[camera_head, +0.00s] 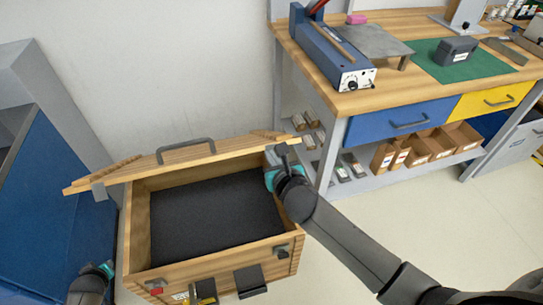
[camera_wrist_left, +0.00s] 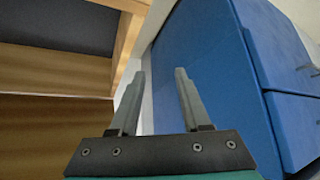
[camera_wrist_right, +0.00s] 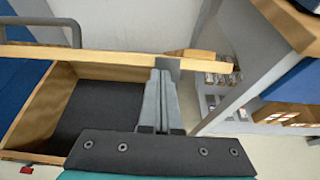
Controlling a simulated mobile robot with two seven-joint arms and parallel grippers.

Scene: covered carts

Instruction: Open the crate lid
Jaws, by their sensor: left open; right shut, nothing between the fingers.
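The wooden crate (camera_head: 285,260) stands on the floor with its lid (camera_head: 130,174) raised along the far side, showing the dark crate bottom (camera_head: 215,215). A grey handle (camera_head: 187,146) is on the lid. My right gripper (camera_head: 277,156) is at the lid's right end. In the right wrist view its fingers (camera_wrist_right: 162,78) are shut and empty, their tips close to the lid edge (camera_wrist_right: 110,55) by a grey bracket; contact is unclear. My left gripper (camera_wrist_left: 160,75) is open and empty, left of the crate, beside a blue cabinet (camera_wrist_left: 205,75).
A workbench (camera_head: 410,85) with a blue drawer (camera_head: 400,120) and a yellow drawer (camera_head: 495,99) stands at the right. Small boxes (camera_head: 415,152) sit on its lower shelf. The blue cabinet is close to the crate's left side. Floor is clear at the lower right.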

